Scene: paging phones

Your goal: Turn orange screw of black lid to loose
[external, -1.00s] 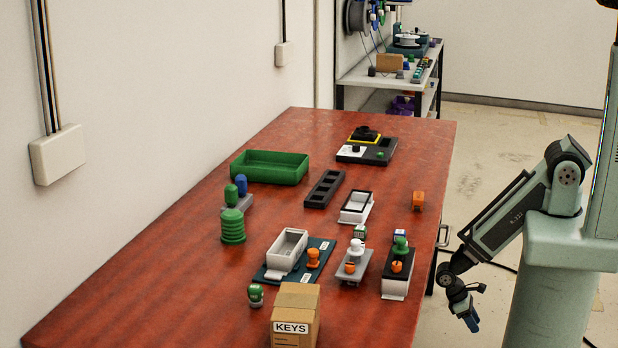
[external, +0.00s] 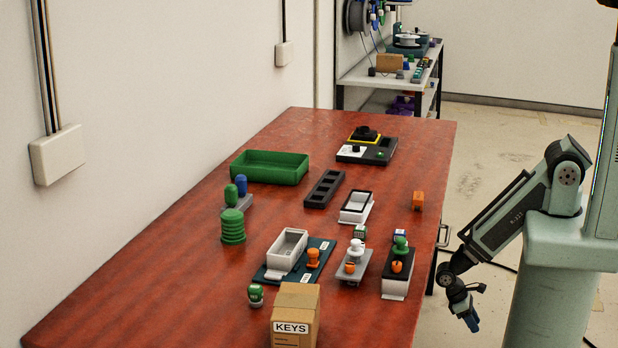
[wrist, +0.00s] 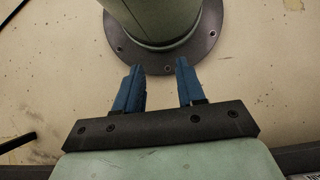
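A black lid (external: 394,271) covers a white box (external: 395,288) near the right edge of the table. An orange screw (external: 397,267) stands on the front part of this lid, and a green knob (external: 401,246) stands behind it. My gripper (external: 473,322) hangs off the right side of the table, lower than the tabletop and apart from the lid. In the wrist view my gripper (wrist: 162,88) shows two blue fingers with a gap between them and nothing held. The lid and screw are not in the wrist view.
A grey lid (external: 352,271) with a white knob and orange screw stands just left of the black lid. A cardboard KEYS box (external: 296,307) stands at the front. A green tray (external: 269,167) lies further back. The table's right edge (external: 430,240) lies between my gripper and the lid.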

